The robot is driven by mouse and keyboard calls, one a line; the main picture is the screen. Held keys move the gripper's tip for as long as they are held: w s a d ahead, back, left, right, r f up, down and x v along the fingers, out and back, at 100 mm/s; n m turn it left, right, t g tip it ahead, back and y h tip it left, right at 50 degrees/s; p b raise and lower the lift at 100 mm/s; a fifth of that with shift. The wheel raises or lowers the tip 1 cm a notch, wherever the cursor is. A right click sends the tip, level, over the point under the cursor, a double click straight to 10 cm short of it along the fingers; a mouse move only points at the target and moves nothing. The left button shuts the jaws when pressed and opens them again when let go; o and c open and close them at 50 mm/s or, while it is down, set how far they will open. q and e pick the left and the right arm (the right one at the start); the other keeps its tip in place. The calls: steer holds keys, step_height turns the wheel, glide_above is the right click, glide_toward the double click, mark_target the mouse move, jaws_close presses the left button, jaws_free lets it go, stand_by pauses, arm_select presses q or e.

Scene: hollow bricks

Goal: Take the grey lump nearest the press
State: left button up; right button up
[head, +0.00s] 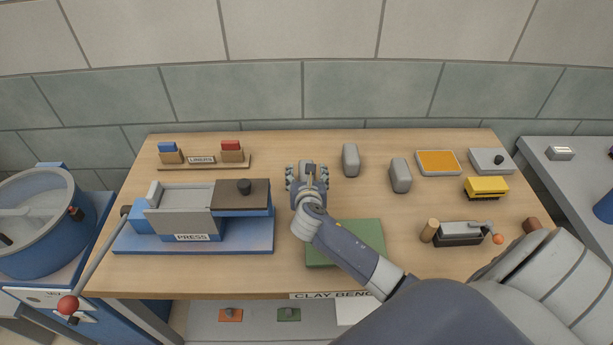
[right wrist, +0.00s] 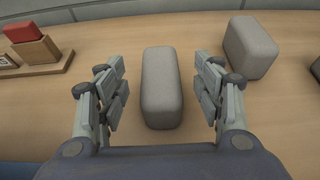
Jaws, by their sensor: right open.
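Several grey lumps, rounded and block-shaped, stand on the wooden bench. The lump nearest the press (head: 190,212) is mostly hidden by my right gripper (head: 307,178) in the head view. In the right wrist view this lump (right wrist: 161,85) stands between the two open fingers, with a gap on each side. A second lump (head: 350,160) is to its right and farther back, and also shows in the right wrist view (right wrist: 250,47). A third lump (head: 400,176) stands farther right. My left gripper is not in view.
A labelled rack (head: 203,162) with a blue and a red block is behind the press. A green mat (head: 358,236) lies under my right forearm. An orange-topped tray (head: 438,162), a yellow brush-like item (head: 485,187) and a dark tool (head: 458,233) are at the right.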

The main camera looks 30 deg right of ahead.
steer(key=shift+x, duration=1.8)
steer(key=shift+s, duration=0.1)
steer(key=c, duration=1.2)
jaws_close()
steer(key=shift+r, duration=0.1)
